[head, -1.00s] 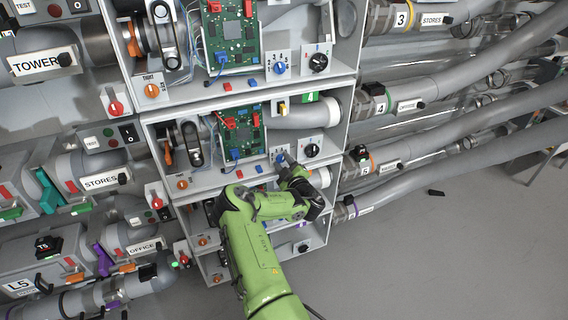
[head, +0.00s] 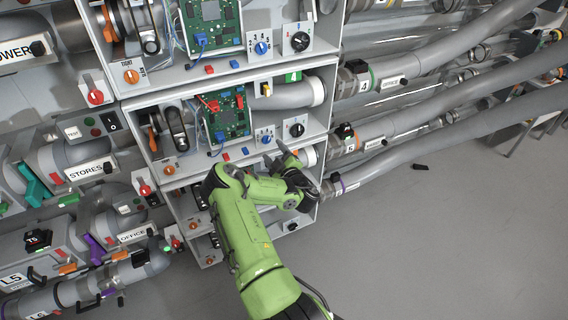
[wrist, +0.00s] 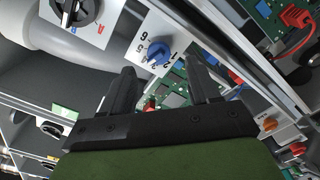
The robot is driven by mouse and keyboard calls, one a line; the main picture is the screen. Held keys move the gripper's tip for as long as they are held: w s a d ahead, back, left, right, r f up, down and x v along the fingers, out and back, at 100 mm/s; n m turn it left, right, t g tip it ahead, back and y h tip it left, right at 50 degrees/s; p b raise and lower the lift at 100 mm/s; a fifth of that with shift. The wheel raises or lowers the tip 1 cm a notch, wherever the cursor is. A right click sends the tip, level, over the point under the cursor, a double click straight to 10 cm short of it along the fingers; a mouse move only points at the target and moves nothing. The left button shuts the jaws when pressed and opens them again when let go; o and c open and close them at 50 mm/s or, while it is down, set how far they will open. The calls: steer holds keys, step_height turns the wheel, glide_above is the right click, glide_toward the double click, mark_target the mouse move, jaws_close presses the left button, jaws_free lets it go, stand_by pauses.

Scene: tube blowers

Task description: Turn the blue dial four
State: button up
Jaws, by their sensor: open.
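A blue dial (head: 265,137) sits on a white numbered plate in the middle compartment, the one with a green tag marked 4 (head: 293,76). My gripper (head: 275,157) is just below that dial in the head view, jaws apart and empty. In the wrist view a blue dial (wrist: 159,54) on a white numbered plate lies beyond and between the two spread fingertips (wrist: 163,67), apparently not touched. Its pointer direction is too small to read surely.
A black dial (head: 297,128) is right of the blue one. Another blue dial (head: 262,48) is in the compartment above. A green circuit board (head: 228,117) and a grey pipe (head: 292,95) are close by. Shelf edges border the compartments. Open floor (head: 440,240) lies to the right.

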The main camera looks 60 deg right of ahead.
steer(key=p+v, duration=1.1)
steer(key=p, duration=1)
steer(key=shift+p, duration=0.4)
steer(key=shift+f, duration=0.1)
